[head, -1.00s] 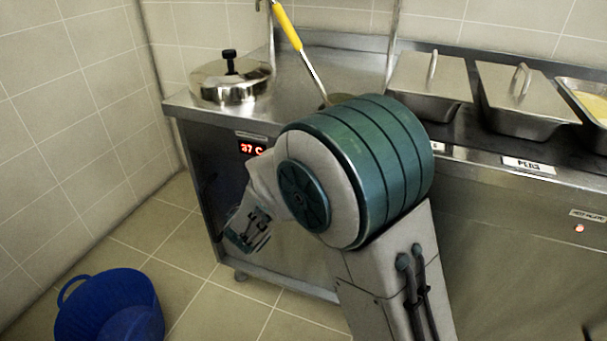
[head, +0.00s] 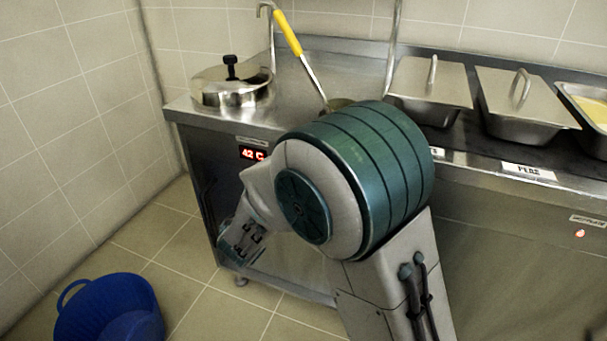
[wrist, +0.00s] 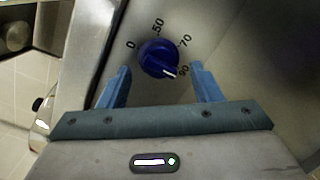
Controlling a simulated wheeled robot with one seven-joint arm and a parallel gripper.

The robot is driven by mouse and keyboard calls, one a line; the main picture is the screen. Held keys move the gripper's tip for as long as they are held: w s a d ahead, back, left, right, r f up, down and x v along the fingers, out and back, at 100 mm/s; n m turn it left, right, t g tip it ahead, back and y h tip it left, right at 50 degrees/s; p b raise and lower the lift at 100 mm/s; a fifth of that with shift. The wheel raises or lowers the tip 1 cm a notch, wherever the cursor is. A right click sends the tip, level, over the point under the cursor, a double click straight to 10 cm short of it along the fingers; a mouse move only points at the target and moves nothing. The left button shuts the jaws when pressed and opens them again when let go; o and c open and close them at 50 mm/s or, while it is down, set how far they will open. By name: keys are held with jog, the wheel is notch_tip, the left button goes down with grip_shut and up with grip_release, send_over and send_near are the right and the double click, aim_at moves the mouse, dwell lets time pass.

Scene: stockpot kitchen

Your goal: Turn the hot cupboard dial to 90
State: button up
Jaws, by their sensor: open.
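The blue round dial (wrist: 158,57) is on a steel panel in the wrist view. Its scale reads 0, 50, 70 and 90, with the 90 (wrist: 184,71) close to my right finger. The dial's white mark (wrist: 168,72) points to the lower right, near the 90. My gripper (wrist: 160,68) is open, with one blue finger on each side of the dial's lower part and visible gaps to it. In the head view my arm hides the dial. The hot cupboard's red display (head: 252,154) reads 42 C.
A lidded pot (head: 230,88) stands on the counter's left end. A yellow-handled ladle (head: 288,35) and lidded steel pans (head: 522,105) are farther right. A blue tub (head: 108,308) stands on the floor at left. Open floor lies between the tub and the cupboard.

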jog(key=p+v, duration=0.1)
jog(key=v, duration=1.1)
jog(key=shift+p, duration=0.3)
jog(key=s+d+r+m+g+h+p, duration=0.1)
jog(key=s+d+r+m+g+p, duration=0.2)
jog(key=d, duration=0.4)
jog(key=s+d+r+m+g+p, duration=0.1)
jog(key=d+r+m+g+p, duration=0.2)
jog(key=d+r+g+p, duration=0.3)
jog(key=s+d+r+m+g+h+p, duration=0.1)
jog(key=s+d+r+m+g+p, duration=0.2)
jog(key=d, duration=0.5)
jog(key=s+d+r+m+y+p, duration=0.1)
jog(key=s+r+m+y+p, duration=0.2)
jog(key=r+m+y+p, duration=0.2)
jog(key=s+d+r+m+g+y+p, duration=0.1)
jog(key=s+r+m+y+p, duration=0.2)
jog(key=r+p, duration=0.6)
jog(key=shift+m+y+p, duration=0.3)
jog(key=shift+m+y, duration=0.8)
jog(key=shift+m, duration=0.1)
jog(key=shift+r, duration=0.1)
